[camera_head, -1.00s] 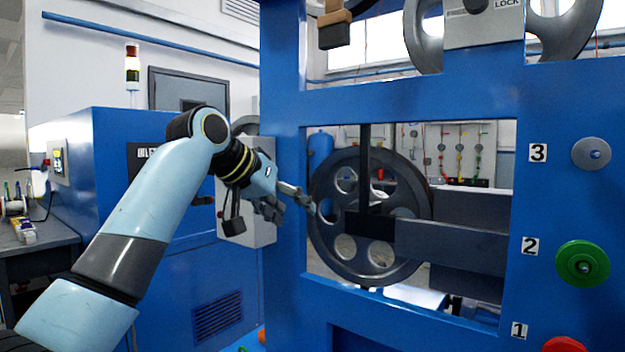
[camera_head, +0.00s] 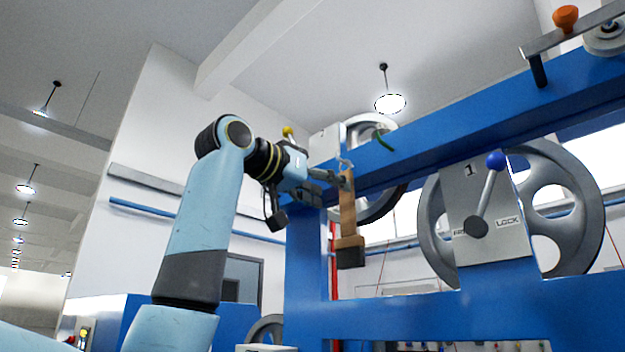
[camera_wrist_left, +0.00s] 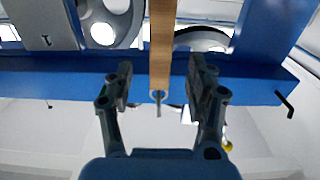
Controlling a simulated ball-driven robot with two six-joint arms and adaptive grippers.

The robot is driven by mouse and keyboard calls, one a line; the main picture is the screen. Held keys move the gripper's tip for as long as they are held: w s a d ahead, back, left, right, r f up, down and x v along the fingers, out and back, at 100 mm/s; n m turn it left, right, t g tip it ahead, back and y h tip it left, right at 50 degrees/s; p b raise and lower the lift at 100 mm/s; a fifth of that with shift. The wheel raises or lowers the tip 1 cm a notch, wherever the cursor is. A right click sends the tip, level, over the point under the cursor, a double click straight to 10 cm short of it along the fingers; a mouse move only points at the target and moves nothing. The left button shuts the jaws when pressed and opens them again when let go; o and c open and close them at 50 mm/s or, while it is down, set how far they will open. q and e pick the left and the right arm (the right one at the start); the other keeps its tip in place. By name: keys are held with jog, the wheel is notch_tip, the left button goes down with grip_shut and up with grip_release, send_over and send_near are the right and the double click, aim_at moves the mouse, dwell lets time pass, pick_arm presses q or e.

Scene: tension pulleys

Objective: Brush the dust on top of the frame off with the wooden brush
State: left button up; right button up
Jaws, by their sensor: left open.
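The wooden brush (camera_head: 348,215) hangs upright on the blue frame (camera_head: 460,145), its dark bristles at the bottom and its handle at the top near a small hook. My left gripper (camera_head: 343,179) is at the upper end of the handle. In the left wrist view, the open fingers of my left gripper (camera_wrist_left: 160,82) stand on both sides of the brush handle (camera_wrist_left: 161,45), with visible gaps. A ring shows at the handle's end. I cannot make out dust on the frame's top beam. My right gripper is not in view.
A grey pulley (camera_head: 580,210) sits behind a lock plate (camera_head: 487,240) with a blue-knobbed lever (camera_head: 490,185). A small green object (camera_head: 383,140) is at the top beam. An orange knob (camera_head: 565,18) stands on a bar at upper right. Space above the beam looks free.

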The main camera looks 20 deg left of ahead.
aim_at(344, 197)
pick_arm(q)
jog(key=p+x, duration=0.1)
jog(key=x, duration=0.4)
jog(key=shift+w+d+r, duration=0.1)
jog(key=shift+w, duration=0.25)
jog(key=shift+w+d, duration=0.15)
jog(key=shift+w, duration=0.3)
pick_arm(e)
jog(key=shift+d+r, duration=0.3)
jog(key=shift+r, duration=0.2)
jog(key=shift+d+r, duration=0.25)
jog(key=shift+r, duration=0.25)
pick_arm(q)
jog(key=c, duration=1.1)
grip_shut()
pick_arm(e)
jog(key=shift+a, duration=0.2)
